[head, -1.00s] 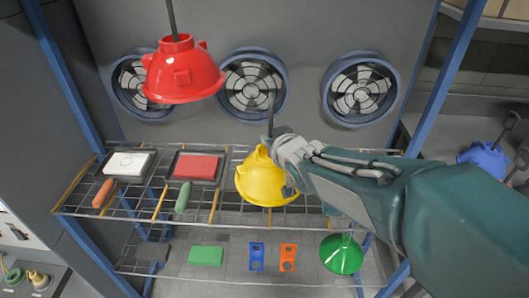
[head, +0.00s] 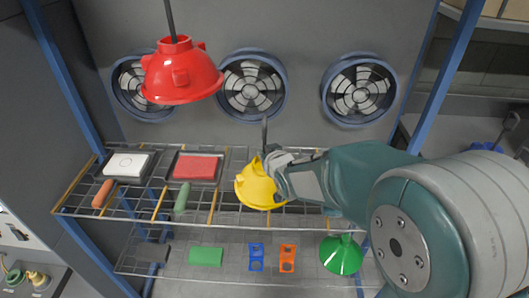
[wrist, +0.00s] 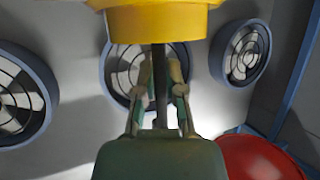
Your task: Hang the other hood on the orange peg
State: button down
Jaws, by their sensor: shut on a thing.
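My gripper (head: 272,160) is shut on the dark stem (wrist: 160,85) of the yellow hood (head: 257,186). The yellow hood's edge fills the top of the wrist view (wrist: 155,22). In the head view the hood is in front of the upper rack, opening downward and slightly tilted. A red hood (head: 182,75) hangs from a dark rod at upper left; it shows at lower right in the wrist view (wrist: 258,158). A green hood (head: 341,254) is at the lower rack's right. An orange bracket (head: 287,257) is on the lower rack; I cannot make out an orange peg.
The upper wire rack (head: 150,212) holds a white-topped tray (head: 127,162), a red-topped tray (head: 195,166), and orange (head: 103,193) and green (head: 182,197) handles. A blue bracket (head: 256,257) and green block (head: 205,256) are below. Round fans (head: 252,85) line the back wall. A blue post stands right.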

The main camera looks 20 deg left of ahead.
jog(key=shift+a, duration=0.1)
jog(key=shift+f, duration=0.15)
jog(key=c, duration=0.7)
grip_release()
jog(key=shift+c, duration=0.2)
jog(key=v, duration=1.1)
jog(key=shift+w+f, duration=0.1)
jog(key=shift+f, duration=0.05)
